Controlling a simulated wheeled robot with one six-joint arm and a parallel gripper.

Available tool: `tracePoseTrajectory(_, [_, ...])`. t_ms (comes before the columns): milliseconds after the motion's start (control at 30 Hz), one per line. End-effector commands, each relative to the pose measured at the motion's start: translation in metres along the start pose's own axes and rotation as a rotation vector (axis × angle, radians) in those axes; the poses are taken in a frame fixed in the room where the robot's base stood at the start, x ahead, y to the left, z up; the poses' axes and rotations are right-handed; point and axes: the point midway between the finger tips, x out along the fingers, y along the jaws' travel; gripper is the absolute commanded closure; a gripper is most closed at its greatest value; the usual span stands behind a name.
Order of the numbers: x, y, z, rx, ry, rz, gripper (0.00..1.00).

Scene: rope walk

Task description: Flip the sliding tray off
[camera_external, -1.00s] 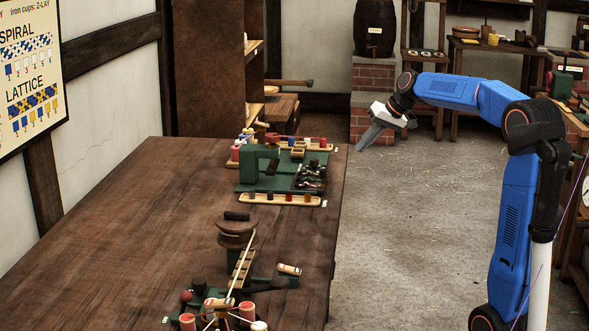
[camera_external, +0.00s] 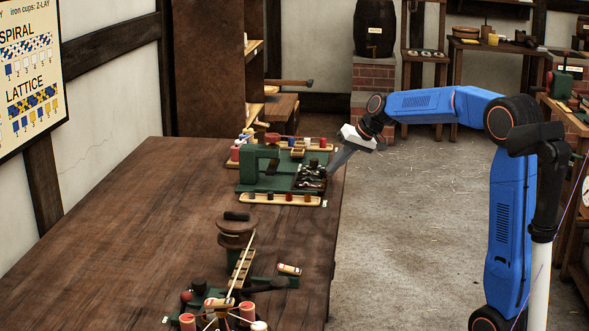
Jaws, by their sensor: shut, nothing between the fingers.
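A green machine (camera_external: 262,160) stands near the far right end of the long wooden table. A dark tray-like part with several small dark pieces (camera_external: 311,177) sits on its right side; I cannot tell for sure that it is the sliding tray, or how it is set. My gripper (camera_external: 333,168) is shut and empty. Its fingers point down and left by the right edge of the machine, near the table's right edge. I cannot tell whether the fingertips touch anything.
A second device with a wooden reel (camera_external: 237,232) and red spools stands nearer on the table (camera_external: 120,240). The table's left part is clear. Open floor (camera_external: 420,220) lies to the right.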

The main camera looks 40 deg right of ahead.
Motion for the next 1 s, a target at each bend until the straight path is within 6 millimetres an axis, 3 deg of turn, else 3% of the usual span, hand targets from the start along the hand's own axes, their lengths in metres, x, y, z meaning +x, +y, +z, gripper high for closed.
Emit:
tracePoseTrajectory(400, [0.003,-0.004,-0.002,-0.001,0.0,0.0,1.0])
tracePoseTrajectory(800, [0.052,-0.061,-0.035,-0.002,-0.002,-0.001,1.0])
tracePoseTrajectory(1000, [0.059,-0.072,-0.042,-0.001,0.0,-0.001,1.0])
